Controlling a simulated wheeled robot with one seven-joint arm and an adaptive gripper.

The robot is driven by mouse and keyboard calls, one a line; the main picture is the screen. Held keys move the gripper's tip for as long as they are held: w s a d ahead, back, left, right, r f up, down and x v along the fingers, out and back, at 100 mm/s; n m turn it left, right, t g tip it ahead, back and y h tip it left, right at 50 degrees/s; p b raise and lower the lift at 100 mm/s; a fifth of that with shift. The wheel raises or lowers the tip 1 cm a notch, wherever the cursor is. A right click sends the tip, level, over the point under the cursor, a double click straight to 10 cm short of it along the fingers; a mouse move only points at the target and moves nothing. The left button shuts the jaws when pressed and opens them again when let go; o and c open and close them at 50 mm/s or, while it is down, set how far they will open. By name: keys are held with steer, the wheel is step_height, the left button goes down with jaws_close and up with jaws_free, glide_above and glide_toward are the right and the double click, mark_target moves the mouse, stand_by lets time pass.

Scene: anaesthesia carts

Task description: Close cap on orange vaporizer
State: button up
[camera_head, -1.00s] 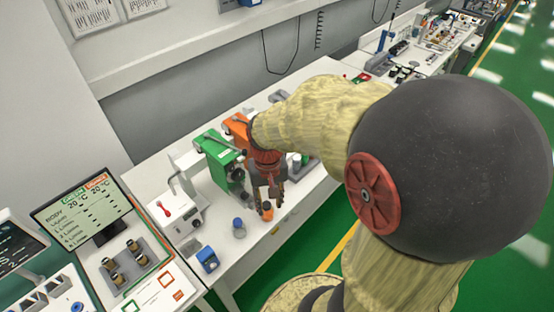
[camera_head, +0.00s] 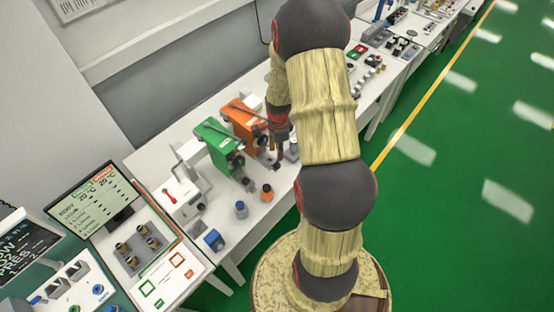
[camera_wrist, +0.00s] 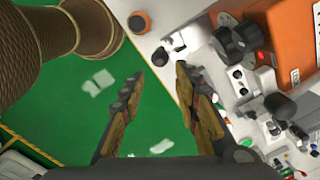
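The orange vaporizer (camera_head: 243,118) stands on the white bench, just behind the green vaporizer (camera_head: 213,133). Its orange body (camera_wrist: 287,35) fills the upper right of the wrist view. Black round knobs (camera_wrist: 229,43) show on its front; I cannot tell which part is the cap or whether it is open. My gripper (camera_head: 277,160) points down beside the front right of the orange vaporizer. In the wrist view my gripper (camera_wrist: 158,76) has its two fingers apart, with nothing between them. The vaporizer's parts lie to the right of the fingers, apart from them.
An orange-topped bottle (camera_head: 267,193) and a blue-capped bottle (camera_head: 241,210) stand near the bench's front edge. A blue block (camera_head: 213,240) lies left of them. A monitor (camera_head: 95,203) stands further left. Green floor (camera_head: 460,190) right of the bench is open.

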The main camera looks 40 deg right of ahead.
mark_target(277, 162)
steer(key=shift+w+f+p, duration=0.15)
steer(key=shift+f+p, duration=0.65)
steer(key=shift+f, duration=3.1)
steer(key=shift+c, duration=1)
jaws_close()
